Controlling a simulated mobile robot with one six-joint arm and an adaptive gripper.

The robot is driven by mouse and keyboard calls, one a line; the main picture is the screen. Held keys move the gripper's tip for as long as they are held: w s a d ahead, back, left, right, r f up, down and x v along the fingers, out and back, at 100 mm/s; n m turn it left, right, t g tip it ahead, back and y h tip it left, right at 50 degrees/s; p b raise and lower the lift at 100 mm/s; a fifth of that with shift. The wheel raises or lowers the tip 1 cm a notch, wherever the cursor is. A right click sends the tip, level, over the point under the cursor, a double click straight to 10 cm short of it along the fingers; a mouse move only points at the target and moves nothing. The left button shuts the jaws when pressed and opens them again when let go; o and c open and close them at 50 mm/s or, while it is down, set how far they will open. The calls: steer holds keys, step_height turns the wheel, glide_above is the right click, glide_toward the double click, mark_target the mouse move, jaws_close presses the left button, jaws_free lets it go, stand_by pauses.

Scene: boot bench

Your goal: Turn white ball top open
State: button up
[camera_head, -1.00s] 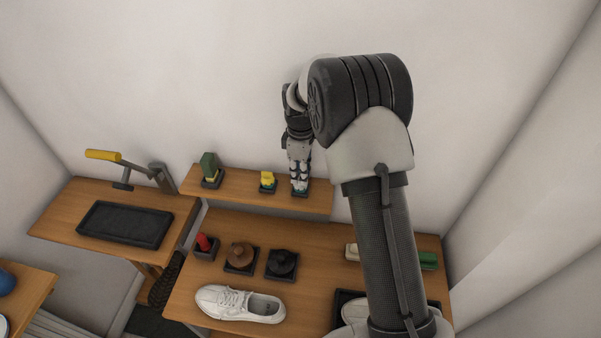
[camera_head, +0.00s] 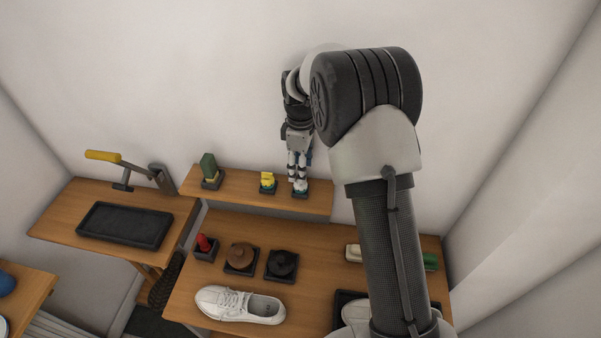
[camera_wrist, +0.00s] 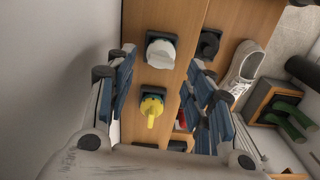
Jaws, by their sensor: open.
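The white ball top (camera_head: 301,187) sits on a small dark base at the right end of the narrow wooden back shelf. In the wrist view the white ball top (camera_wrist: 160,52) is a rounded white knob on a dark base, near the fingertips. My gripper (camera_head: 299,180) points down just above it, with the fingertips partly covering it in the head view. In the wrist view my gripper (camera_wrist: 163,62) is open, its blue-padded fingers apart on either side with nothing held. I cannot tell whether the fingers touch the knob.
A yellow-topped piece (camera_head: 268,181) stands close left of the white one, and a green block (camera_head: 209,166) farther left. Below are a red piece (camera_head: 204,243), a brown knob (camera_head: 241,256), a black knob (camera_head: 282,263) and a white shoe (camera_head: 238,304). The wall rises close behind the shelf.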

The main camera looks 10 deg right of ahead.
step_height(320, 180, up, 9)
steer(key=shift+f, duration=0.15)
stand_by(0.5)
